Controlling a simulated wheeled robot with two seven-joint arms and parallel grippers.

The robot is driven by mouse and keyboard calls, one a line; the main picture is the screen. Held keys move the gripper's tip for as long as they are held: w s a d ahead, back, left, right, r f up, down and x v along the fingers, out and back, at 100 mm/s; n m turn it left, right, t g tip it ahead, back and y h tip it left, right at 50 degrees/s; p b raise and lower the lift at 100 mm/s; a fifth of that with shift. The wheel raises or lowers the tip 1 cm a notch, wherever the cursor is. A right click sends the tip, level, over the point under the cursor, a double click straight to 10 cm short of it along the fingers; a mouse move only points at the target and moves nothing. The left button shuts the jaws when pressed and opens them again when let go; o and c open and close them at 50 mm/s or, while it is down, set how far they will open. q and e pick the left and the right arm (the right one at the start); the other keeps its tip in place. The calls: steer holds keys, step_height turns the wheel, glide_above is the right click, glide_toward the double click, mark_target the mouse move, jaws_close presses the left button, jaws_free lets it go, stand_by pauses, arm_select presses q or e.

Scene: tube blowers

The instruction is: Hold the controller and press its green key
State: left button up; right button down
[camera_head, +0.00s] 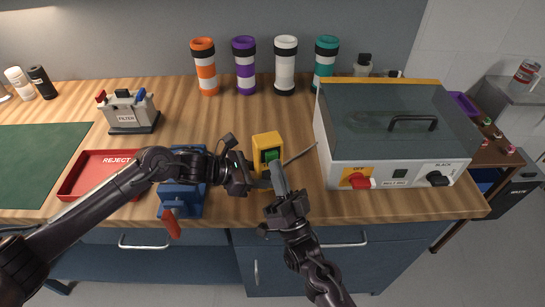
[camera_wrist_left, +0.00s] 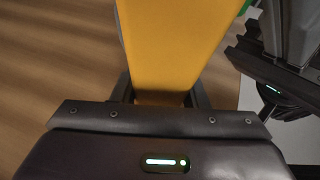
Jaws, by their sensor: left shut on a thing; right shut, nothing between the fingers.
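The controller is a yellow box (camera_head: 266,140) above the front middle of the wooden bench, with a green key (camera_head: 271,156) on its face toward me. My left gripper (camera_head: 258,180) is shut on the controller's lower part. In the left wrist view the yellow body (camera_wrist_left: 175,45) fills the space between the fingers (camera_wrist_left: 160,97). My right gripper (camera_head: 278,178) is shut and empty, its fingertips pointing up just below the green key. I cannot tell whether they touch it. Part of the right gripper also shows at the right of the left wrist view (camera_wrist_left: 290,50).
A white machine (camera_head: 400,172) with a dark lid stands to the right; a thin cable (camera_head: 299,155) runs between it and the controller. A blue vise (camera_head: 182,196), a red reject tray (camera_head: 75,182) and a filter box (camera_head: 130,112) are left. Several coloured tubes (camera_head: 244,65) stand behind.

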steer(key=shift+w, duration=0.1)
arm_select(q)
steer(key=shift+s+d+r, duration=0.2)
steer(key=shift+s+r, duration=0.05)
steer(key=shift+s, duration=0.05)
arm_select(e)
steer(key=shift+w+r, duration=0.15)
steer(key=shift+r, duration=0.2)
stand_by(0.3)
arm_select(q)
steer(key=shift+w+a, duration=0.1)
arm_select(e)
steer(key=shift+d, duration=0.1)
arm_select(q)
steer(key=shift+w+a+f, duration=0.15)
steer(key=shift+w+f, duration=0.05)
steer(key=shift+w, duration=0.05)
arm_select(e)
steer(key=shift+s+f, duration=0.15)
steer(key=shift+s, duration=0.05)
steer(key=s, duration=0.2)
steer(key=s+d, duration=0.1)
steer(key=s, duration=0.2)
steer(key=shift+d+f, duration=0.15)
steer(key=shift+f, duration=0.05)
